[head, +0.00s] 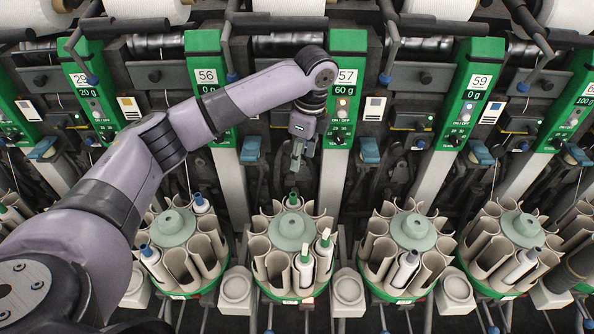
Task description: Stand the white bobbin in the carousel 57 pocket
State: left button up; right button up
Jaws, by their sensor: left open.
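My left gripper (296,164) hangs open, pointing down, above the back of a grey-beige carousel (290,230) that stands between the 56 and 57 posts. Nothing shows between its fingers. Just below the fingertips, a bobbin with a green top (293,199) stands at the back of this carousel; its body is mostly hidden. The 57 panel (347,77) is just right of my wrist. My right gripper does not show.
Similar carousels stand to the left (174,229) and right (413,229), holding blue- or dark-topped bobbins. Another is at far right (521,229). Green panels and sloping posts rise close behind. Beige cups (237,288) sit between the carousels. My left arm covers the left side.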

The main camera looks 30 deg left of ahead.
aim_at(294, 195)
pick_arm(q)
jog(key=f, duration=0.4)
jog(key=a+f+p, duration=0.1)
jog(key=f, duration=0.2)
jog(key=f+p, duration=0.1)
jog(key=f, duration=0.3)
jog(key=shift+s+a+f, duration=0.1)
jog(key=shift+a+f, duration=0.1)
jog(key=shift+f, duration=0.1)
jog(key=f, duration=0.3)
jog(key=shift+a+f, duration=0.2)
jog(key=shift+f, duration=0.05)
jog(key=shift+a+f+p, duration=0.1)
jog(key=shift+f+p, duration=0.2)
jog(key=shift+f, duration=0.25)
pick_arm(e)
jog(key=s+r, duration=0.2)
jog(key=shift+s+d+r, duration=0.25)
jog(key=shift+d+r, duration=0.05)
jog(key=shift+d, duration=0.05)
pick_arm(q)
jog(key=shift+c, duration=0.5)
